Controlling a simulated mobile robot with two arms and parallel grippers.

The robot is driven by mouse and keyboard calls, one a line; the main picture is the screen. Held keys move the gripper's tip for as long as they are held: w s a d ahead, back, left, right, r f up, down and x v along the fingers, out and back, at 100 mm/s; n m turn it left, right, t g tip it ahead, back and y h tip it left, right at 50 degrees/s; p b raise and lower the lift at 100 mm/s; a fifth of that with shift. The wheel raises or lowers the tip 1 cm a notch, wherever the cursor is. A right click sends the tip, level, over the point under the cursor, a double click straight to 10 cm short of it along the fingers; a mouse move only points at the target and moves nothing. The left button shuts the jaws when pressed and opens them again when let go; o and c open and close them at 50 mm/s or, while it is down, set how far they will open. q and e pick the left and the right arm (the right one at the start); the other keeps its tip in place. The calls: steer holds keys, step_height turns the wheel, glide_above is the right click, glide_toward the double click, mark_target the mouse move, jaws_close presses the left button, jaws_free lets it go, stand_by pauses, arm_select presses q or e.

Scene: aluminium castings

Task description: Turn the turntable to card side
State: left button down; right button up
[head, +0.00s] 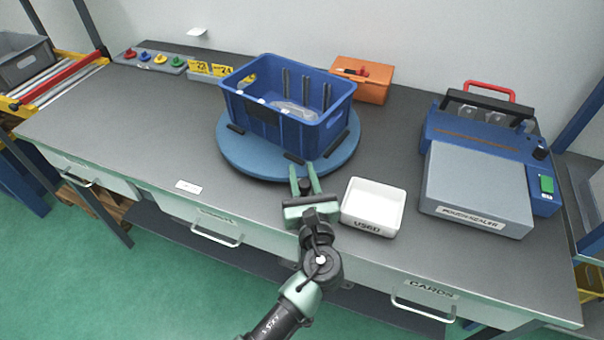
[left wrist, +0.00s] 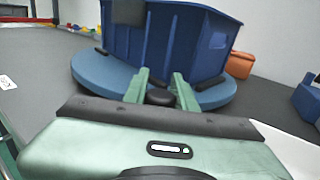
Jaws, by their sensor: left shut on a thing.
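The round blue turntable (head: 230,158) lies flat on the grey bench, and it also shows in the left wrist view (left wrist: 88,70). A blue crate (head: 300,133) stands on it between dark blocks, with clear and dark items inside. My left gripper (head: 306,176) is at the turntable's front edge. Its green fingers (left wrist: 160,85) are shut on a small dark knob (left wrist: 160,97) at the rim. A dark panel is on the crate's long front wall; no card can be made out there. My right gripper is not in view.
A white tray marked USED (head: 372,208) stands close right of my gripper. The pouch sealer (head: 475,190) is further right. An orange box (head: 372,90) and yellow number signs (head: 210,69) stand behind. Bench to the left is mostly clear, with a small white label (head: 188,187).

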mark_target(305, 189)
arm_select(q)
steer(key=c, duration=1.1)
jaws_free()
steer(key=shift+c, duration=0.2)
steer(key=shift+s, duration=0.1)
steer(key=s, duration=0.2)
steer(key=s+d, duration=0.1)
steer(key=s, duration=0.2)
steer(key=s+b, duration=0.1)
steer(key=s, duration=0.1)
steer(key=shift+s+d, duration=0.15)
steer(key=shift+s, duration=0.05)
